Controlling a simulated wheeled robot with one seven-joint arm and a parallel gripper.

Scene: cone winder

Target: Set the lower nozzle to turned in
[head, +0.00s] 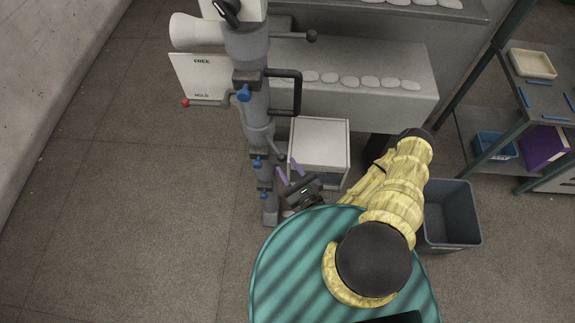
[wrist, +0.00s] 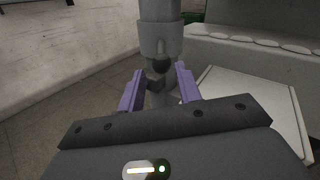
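A grey upright column (head: 256,120) carries several small blue-tipped fittings. The middle one (head: 257,162) and the lowest one (head: 263,195) sit on its lower part; I cannot tell for sure which is the lower nozzle. A short lever with a dark ball end (head: 281,158) sticks out to the right of the lower column. My gripper (head: 287,167) is beside it with its purple fingers spread. In the wrist view the dark ball (wrist: 160,64) and a dark block (wrist: 155,82) show between or just beyond the open fingers (wrist: 160,74). Contact cannot be told.
A white box (head: 320,140) stands right of the column, close to my gripper. A ledge with pale oval pieces (head: 350,82) is behind. A sign plate (head: 198,75) and red-ended lever (head: 186,103) are higher left. A grey bin (head: 452,215) stands right. Floor at left is clear.

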